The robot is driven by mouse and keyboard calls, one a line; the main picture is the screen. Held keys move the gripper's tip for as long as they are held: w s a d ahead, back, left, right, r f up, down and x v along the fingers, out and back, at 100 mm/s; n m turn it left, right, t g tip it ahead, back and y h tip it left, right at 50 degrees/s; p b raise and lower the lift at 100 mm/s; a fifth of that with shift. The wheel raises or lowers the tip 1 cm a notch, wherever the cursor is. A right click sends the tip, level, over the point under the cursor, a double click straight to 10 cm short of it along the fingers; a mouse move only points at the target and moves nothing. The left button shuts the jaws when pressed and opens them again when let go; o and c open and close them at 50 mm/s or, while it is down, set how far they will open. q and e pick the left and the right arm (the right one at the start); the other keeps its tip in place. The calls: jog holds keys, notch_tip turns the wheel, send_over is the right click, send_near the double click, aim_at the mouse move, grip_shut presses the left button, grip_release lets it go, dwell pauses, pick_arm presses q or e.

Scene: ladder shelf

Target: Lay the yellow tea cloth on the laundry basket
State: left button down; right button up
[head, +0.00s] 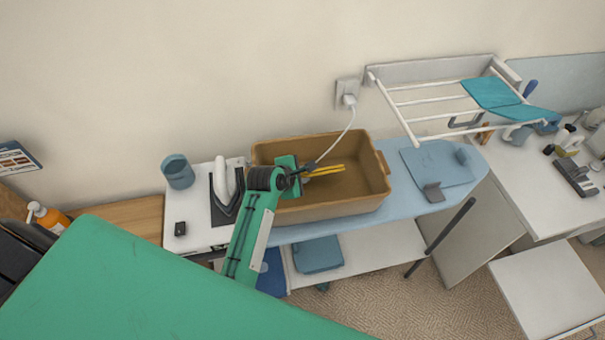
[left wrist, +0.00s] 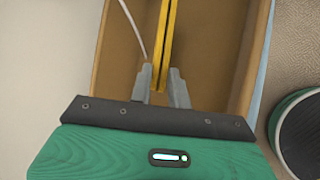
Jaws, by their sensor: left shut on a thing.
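The laundry basket (head: 335,210) is a brown, open-topped tub standing on the light blue ironing board. My left gripper (head: 306,171) is over the basket's opening, toward its left half. It is shut on the yellow tea cloth (head: 326,171), which shows as a narrow yellow strip reaching right from the fingers. In the left wrist view the cloth (left wrist: 167,45) is a thin yellow band between the fingertips (left wrist: 160,80), with the brown inside of the basket (left wrist: 215,55) around it. I cannot tell whether the cloth touches the basket. My right gripper is not in view.
An iron (head: 226,185) and a blue-grey cup (head: 178,171) stand left of the basket. A white cord (head: 338,138) runs from the wall socket (head: 348,97) down past the basket. A white drying rack (head: 432,99) with teal cloths (head: 490,92) is at the upper right.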

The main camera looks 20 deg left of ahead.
pick_arm(q)
jog(key=shift+f, duration=0.7)
dwell(0.7)
jog(key=c, duration=1.3)
grip_release()
jog(key=shift+o, duration=0.2)
jog(key=shift+f, duration=0.1)
jog(key=o, duration=1.3)
jog(key=shift+c, duration=0.2)
